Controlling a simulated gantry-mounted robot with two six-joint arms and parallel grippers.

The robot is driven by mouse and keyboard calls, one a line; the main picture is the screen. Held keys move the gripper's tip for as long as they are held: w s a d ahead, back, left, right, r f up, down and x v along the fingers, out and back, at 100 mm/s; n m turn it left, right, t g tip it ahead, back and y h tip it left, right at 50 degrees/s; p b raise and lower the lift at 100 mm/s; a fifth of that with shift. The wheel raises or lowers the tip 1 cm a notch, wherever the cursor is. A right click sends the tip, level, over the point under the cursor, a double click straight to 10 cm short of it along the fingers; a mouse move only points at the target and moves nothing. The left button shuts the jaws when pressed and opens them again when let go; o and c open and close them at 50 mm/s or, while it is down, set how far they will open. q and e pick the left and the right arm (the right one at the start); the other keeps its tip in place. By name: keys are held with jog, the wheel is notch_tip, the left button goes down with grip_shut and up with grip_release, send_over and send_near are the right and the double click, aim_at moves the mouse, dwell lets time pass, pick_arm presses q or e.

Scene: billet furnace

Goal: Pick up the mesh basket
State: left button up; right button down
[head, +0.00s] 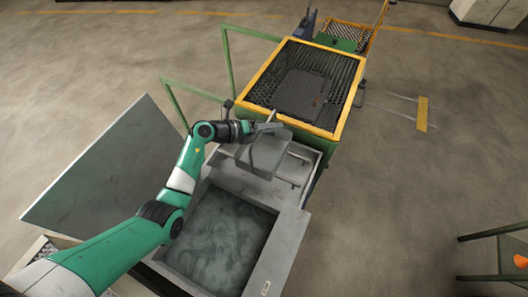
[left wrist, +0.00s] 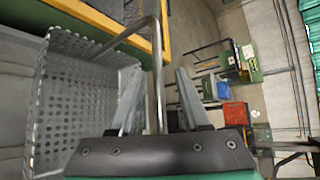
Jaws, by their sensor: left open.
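The grey mesh basket (head: 264,154) sits at the back edge of the open tank, short of the yellow-framed cage. In the left wrist view its perforated wall (left wrist: 75,100) fills the left side, and its bent rod handle (left wrist: 154,40) rises between my fingers. My left gripper (head: 268,125) is at the basket's upper far side in the head view. In the left wrist view the left gripper (left wrist: 158,80) is open, one finger on each side of the handle rod. I cannot tell whether either finger touches it. My right gripper is not in view.
The open tank (head: 292,237) holds murky grey liquid below my arm, with a raised grey lid (head: 105,170) at left. A yellow-framed mesh cage (head: 345,112) stands behind the basket. Green rails (head: 228,62) flank it at left. The floor at right is mostly clear.

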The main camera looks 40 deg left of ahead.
pick_arm(q)
grip_shut()
dwell(1.4)
